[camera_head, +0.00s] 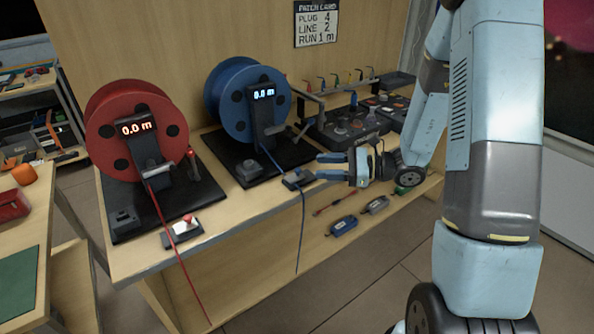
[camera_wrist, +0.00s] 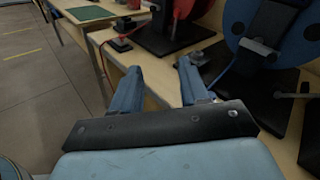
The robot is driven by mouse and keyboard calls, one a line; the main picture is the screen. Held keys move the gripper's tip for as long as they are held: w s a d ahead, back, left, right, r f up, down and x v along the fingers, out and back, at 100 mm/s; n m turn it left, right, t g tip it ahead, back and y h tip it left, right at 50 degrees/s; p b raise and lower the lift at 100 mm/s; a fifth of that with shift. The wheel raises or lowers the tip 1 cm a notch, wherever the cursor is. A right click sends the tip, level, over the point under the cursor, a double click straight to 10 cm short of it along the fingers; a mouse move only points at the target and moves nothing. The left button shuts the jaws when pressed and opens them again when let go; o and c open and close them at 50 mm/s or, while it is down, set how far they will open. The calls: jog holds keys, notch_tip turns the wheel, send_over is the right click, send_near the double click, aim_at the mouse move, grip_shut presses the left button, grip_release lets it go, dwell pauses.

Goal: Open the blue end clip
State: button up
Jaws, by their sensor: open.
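The blue end clip (camera_head: 298,179) is a small dark block with a bluish top at the front edge of the bench, before the blue reel (camera_head: 247,98). The thin blue line (camera_head: 302,222) runs from the reel to it and hangs down over the edge. The clip is too small to tell its lever position. My gripper (camera_head: 318,166) is open and empty, its fingers pointing left, close to the clip's right side. In the wrist view, my fingers (camera_wrist: 158,72) are spread with nothing between them; I cannot make out the clip there.
The red reel (camera_head: 135,130) stands left, with its red-levered end clip (camera_head: 183,229) at the bench edge. A dark panel (camera_head: 345,128) and a row of small hooks stand behind my gripper.

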aim_at(300, 171)
jog(key=w+d+f+m+t+h, duration=0.1)
jog(key=w+d+f+m+t, duration=0.15)
jog(key=f+m, duration=0.2)
jog(key=w+d+f+m+t+h, duration=0.1)
jog(key=w+d+f+m+t, duration=0.1)
jog(key=w+f+m+t, duration=0.3)
jog(key=shift+n+g, duration=0.35)
jog(key=shift+n, duration=0.5)
jog(key=x, duration=0.4)
jog(key=s+x, duration=0.1)
jog(key=x, duration=0.3)
jog(key=a+f+x, duration=0.1)
jog(key=x, duration=0.4)
jog(key=shift+s, duration=0.15)
jog(key=shift+c, duration=0.2)
grip_shut()
